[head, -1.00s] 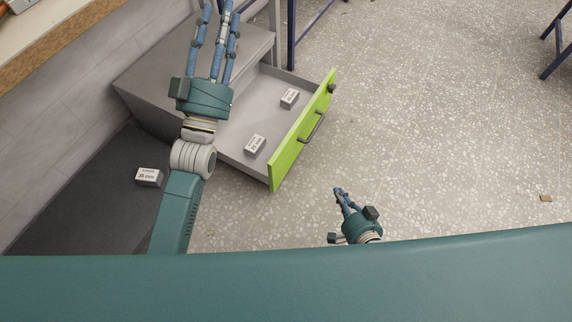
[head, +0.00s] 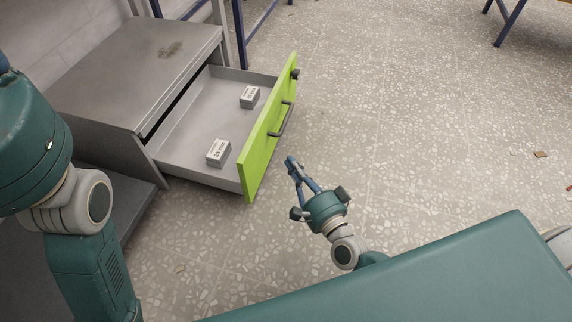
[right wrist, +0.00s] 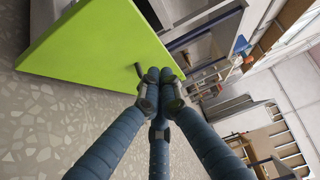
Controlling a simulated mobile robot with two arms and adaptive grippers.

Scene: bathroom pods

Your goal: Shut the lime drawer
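The lime drawer (head: 262,150) stands pulled out of a grey cabinet (head: 150,65). Its lime front has a dark bar handle (head: 281,121) and a small dark knob near the far end. The lime front (right wrist: 90,45) also fills the upper left of the right wrist view. My right gripper (head: 292,164) is outside the drawer, just right of the front's near end, apart from it in the head view. Its fingertips (right wrist: 160,88) are together and hold nothing visible. My left gripper's palm (head: 28,145) is at the left edge; its fingers are almost wholly out of view.
Two small labelled boxes lie in the drawer, one nearer (head: 218,153) and one farther (head: 250,97). Blue metal legs (head: 240,35) stand behind the cabinet. The speckled floor (head: 420,130) to the right is mostly clear.

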